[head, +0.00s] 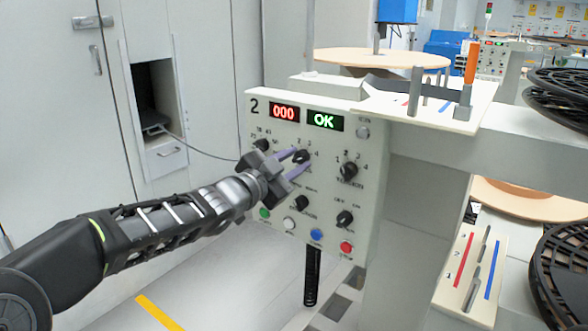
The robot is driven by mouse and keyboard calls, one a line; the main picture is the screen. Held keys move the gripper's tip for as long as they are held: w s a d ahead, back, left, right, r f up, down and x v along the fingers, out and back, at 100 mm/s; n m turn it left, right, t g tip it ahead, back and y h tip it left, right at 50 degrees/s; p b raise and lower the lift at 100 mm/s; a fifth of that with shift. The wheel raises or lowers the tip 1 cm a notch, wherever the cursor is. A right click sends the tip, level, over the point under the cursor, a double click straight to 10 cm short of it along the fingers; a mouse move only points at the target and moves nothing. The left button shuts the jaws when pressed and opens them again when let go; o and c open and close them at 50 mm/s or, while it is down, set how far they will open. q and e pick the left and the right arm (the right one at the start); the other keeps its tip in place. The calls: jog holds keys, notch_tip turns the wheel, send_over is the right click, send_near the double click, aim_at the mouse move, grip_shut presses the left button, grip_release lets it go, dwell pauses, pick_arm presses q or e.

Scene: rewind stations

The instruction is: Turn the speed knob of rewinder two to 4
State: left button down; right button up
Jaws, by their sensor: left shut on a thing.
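The control panel of rewinder two (340,126) is a pale box marked "2". Its red display reads 000 and its green display reads OK. My left gripper (295,162) reaches in from the left with its two purple-grey fingers shut on a black knob (303,156) in the upper middle of the panel. Digits 2, 3 and 4 show around this knob. Its name label is hidden by the fingers, and I cannot read where its pointer stands. My right gripper is not in view.
Other black knobs sit close by: upper left (261,145), right (349,170), lower middle (302,202) and lower right (344,218). Coloured buttons, including a red one (346,247), line the bottom edge. An open cabinet (155,95) stands behind at left.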

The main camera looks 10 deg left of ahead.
pick_arm(q)
jog(key=shift+f+m+b, duration=0.1)
jog(key=shift+m+b, duration=0.3)
jog(key=shift+m, duration=0.5)
jog(key=c, duration=1.1)
grip_release()
jog(key=shift+o, duration=0.2)
jog(key=shift+s, duration=0.1)
jog(key=p+v, duration=0.1)
jog(key=v, duration=0.6)
jog(key=shift+s, duration=0.3)
